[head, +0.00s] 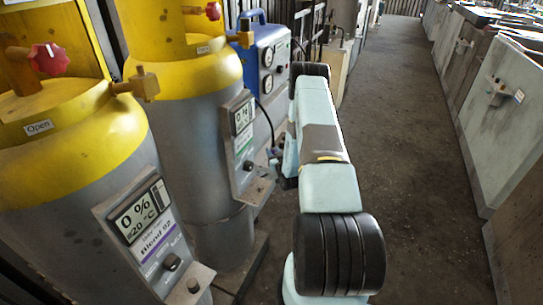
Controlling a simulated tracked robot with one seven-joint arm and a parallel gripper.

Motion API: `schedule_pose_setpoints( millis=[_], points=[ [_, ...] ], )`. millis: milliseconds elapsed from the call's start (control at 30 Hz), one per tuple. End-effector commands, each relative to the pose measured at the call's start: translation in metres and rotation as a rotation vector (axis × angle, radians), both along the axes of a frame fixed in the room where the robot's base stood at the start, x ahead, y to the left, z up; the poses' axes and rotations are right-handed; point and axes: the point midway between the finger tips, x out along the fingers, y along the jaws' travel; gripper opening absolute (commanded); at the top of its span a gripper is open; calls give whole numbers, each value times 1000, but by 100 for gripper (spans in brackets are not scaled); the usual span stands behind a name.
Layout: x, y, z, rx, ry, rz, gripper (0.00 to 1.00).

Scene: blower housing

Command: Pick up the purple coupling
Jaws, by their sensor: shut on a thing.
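My gripper (281,165) is small in the head view, left of my pale blue arm and close to the second gas cylinder's panel. The arm hides part of it. It is shut on a small dark, purplish piece (273,153), which looks like the purple coupling. Its shape is too small and too covered to make out. No other purple coupling shows clearly.
Two grey cylinders with yellow tops, a near one (75,190) and a farther one (190,140), stand at the left with display panels jutting out. A blue gauge box (266,58) stands behind. Pale cabinets (500,110) line the right. The aisle floor (400,130) between is clear.

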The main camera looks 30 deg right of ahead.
Motion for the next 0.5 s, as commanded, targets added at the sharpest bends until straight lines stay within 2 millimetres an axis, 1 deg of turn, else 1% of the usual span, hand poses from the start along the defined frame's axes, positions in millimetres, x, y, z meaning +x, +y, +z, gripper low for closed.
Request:
schedule_pose_setpoints(
  millis=[133,433,500],
  points=[
    [1,0,24,-1,-4,0,0],
    [-49,17,84,-1,-2,0,0],
    [-66,22,89,1,1,0,0]
  ],
)
